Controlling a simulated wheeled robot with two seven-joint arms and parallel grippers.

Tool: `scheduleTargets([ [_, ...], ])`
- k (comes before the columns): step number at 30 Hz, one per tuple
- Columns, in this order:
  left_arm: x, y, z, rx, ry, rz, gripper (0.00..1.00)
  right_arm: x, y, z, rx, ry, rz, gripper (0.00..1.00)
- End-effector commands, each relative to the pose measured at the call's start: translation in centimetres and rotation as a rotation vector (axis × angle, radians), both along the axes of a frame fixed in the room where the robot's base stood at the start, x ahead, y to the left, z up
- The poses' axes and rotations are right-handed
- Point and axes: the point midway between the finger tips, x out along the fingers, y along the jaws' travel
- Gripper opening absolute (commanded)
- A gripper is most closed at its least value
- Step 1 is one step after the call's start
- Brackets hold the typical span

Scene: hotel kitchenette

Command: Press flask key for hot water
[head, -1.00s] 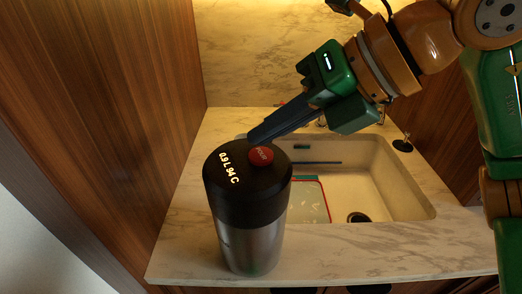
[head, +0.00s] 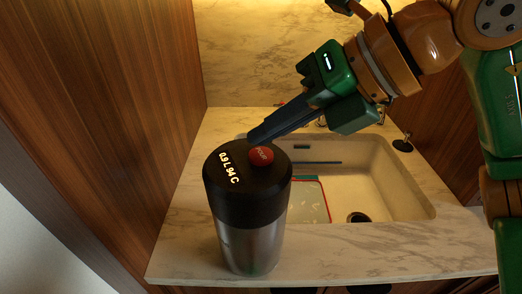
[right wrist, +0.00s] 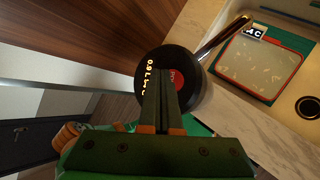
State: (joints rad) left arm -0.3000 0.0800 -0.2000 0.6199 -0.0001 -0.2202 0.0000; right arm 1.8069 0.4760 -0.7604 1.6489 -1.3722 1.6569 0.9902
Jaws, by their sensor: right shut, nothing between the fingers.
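The flask (head: 250,210) stands upright near the front left of the counter, with a black top and a steel body. Its top shows "0.9 L 94 C" in lit characters. The red round key (head: 262,156) sits on the top; it also shows in the right wrist view (right wrist: 177,78), partly hidden by my fingers. My right gripper (head: 252,140) is shut and empty, its tips at the far edge of the flask's top, just behind the key. In the right wrist view the fingers (right wrist: 160,75) lie over the flask's top. I cannot tell whether they touch it. My left gripper is not in view.
A sink (head: 385,180) is set in the marble counter (head: 190,240) right of the flask. A board with a red and green edge (head: 312,200) lies in it. Wooden panels rise at the left and right. A metal spout-like bar (right wrist: 225,38) shows beside the flask in the right wrist view.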

Motion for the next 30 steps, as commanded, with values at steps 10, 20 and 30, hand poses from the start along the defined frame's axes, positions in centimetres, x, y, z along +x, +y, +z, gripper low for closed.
scheduleTargets([
  [10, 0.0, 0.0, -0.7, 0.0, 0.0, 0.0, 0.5, 0.0, 0.0, -0.8, 0.0, 0.0, 0.0, 0.0],
  [20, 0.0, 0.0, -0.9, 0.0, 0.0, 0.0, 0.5, 0.0, 0.0, -1.0, 0.0, 0.0, 0.0, 0.0],
  [30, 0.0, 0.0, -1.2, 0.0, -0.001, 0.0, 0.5, 0.0, 0.0, -1.4, 0.0, 0.0, 0.0, 0.0],
])
